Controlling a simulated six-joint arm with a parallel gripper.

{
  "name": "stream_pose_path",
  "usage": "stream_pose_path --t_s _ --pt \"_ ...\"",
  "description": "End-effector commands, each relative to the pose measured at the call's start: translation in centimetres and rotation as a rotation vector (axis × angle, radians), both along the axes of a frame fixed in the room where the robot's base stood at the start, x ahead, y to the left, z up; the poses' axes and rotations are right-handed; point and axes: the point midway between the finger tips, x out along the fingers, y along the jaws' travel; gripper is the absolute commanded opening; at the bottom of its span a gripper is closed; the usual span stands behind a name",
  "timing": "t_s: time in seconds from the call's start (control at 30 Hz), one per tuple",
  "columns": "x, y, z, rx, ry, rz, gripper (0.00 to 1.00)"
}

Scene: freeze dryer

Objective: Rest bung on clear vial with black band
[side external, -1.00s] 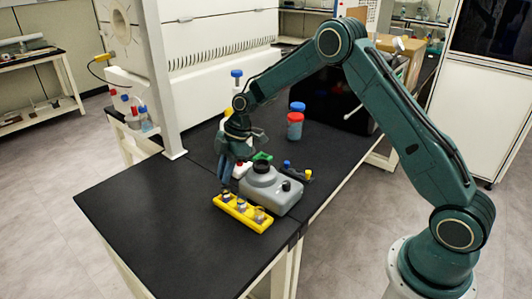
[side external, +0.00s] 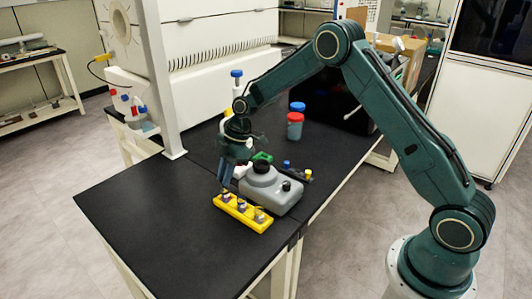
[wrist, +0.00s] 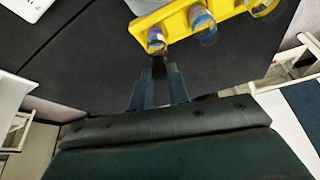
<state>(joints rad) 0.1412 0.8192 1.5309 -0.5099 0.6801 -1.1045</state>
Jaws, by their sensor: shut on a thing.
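A yellow rack (side external: 256,226) lies on the black bench and holds a row of small clear vials. The end vial (wrist: 156,39) in the wrist view stands nearest my fingertips; the other vials (wrist: 202,18) stand along the row. I cannot tell which vial has the black band. My gripper (side external: 224,187) points down at the left end of the rack. In the wrist view its fingers (wrist: 158,78) are close together around a small dark piece (wrist: 158,67), seemingly the bung, right by the end vial. Whether it touches the vial is unclear.
A red-capped jar (side external: 295,127) stands further back. A small dark holder (side external: 297,173) is behind the bottle. The bench left of the rack is clear.

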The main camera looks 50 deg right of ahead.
Motion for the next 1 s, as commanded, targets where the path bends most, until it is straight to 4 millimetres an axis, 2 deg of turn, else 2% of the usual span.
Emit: stream_pose_path --t_s 0.47,0.5,0.6,0.8,0.9,1.0 --pt "0.00 0.00 -0.15 0.000 0.000 0.000 0.04" --pt "0.00 0.00 -0.15 0.000 0.000 0.000 0.25" --pt "0.00 0.00 -0.15 0.000 0.000 0.000 0.42" --pt "0.00 -0.01 -0.14 0.000 0.000 0.000 0.42" --pt "0.00 -0.01 -0.14 0.000 0.000 0.000 0.60" --pt "0.00 -0.01 -0.14 0.000 0.000 0.000 0.60"
